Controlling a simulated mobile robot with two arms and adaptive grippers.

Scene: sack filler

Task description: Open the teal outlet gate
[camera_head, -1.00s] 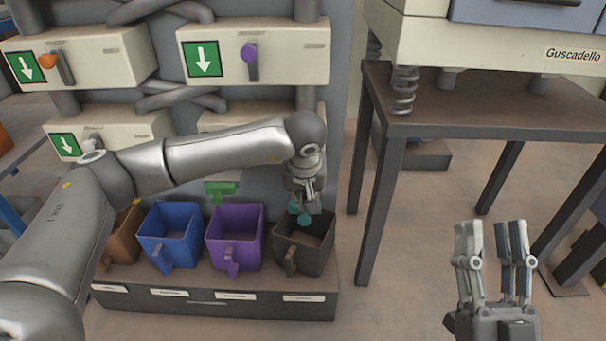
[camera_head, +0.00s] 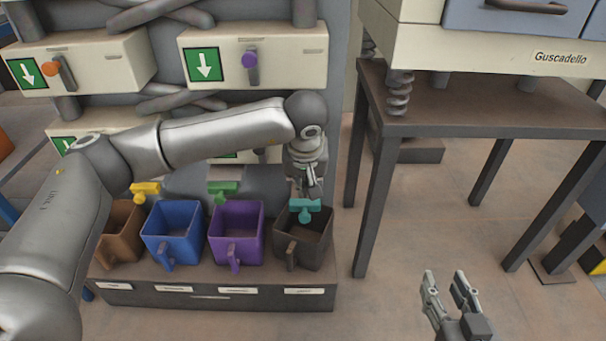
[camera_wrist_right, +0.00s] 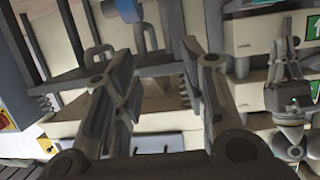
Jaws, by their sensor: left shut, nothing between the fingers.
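The teal outlet gate (camera_head: 305,206) shows above the dark brown bin (camera_head: 290,256) at the right end of the row. Its bar lies crosswise, with a short stem below it. My left gripper (camera_head: 313,192) points down just above and behind the teal bar; its fingers are shut and empty. I cannot tell whether the fingertips touch the gate. My right gripper (camera_head: 450,287) is open and empty over the floor at lower right. Its spread fingers also show in the right wrist view (camera_wrist_right: 160,85).
Yellow (camera_head: 146,188) and green (camera_head: 222,188) gates sit to the left, above brown, blue (camera_head: 172,236) and purple (camera_head: 235,236) bins. A dark table (camera_head: 480,110) stands to the right. Floor between the table and bins is clear.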

